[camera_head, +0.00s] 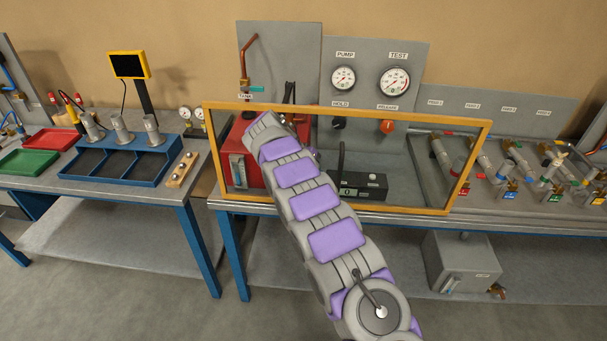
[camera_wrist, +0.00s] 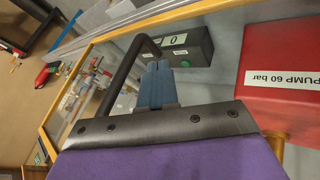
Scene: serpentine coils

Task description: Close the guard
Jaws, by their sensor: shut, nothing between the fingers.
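The guard (camera_head: 400,115) is a clear panel in an orange frame in front of the pump station, its lower edge near the bench's front edge. In the wrist view its orange frame (camera_wrist: 68,82) runs along the left and top. My arm crosses in front of the guard's lower edge in the head view and hides part of it. My gripper (camera_wrist: 160,66) is shut and empty, its blue fingers beside a black bent bar (camera_wrist: 122,78). I cannot tell whether they touch the bar. The fingers are hidden in the head view.
A red pump tank (camera_head: 238,140) and a black box with a display (camera_head: 362,186) stand behind the panel. Two gauges (camera_head: 394,81) are on the grey backboard. Valves (camera_head: 505,175) line the right bench. A blue rack (camera_head: 118,160) stands on the left bench.

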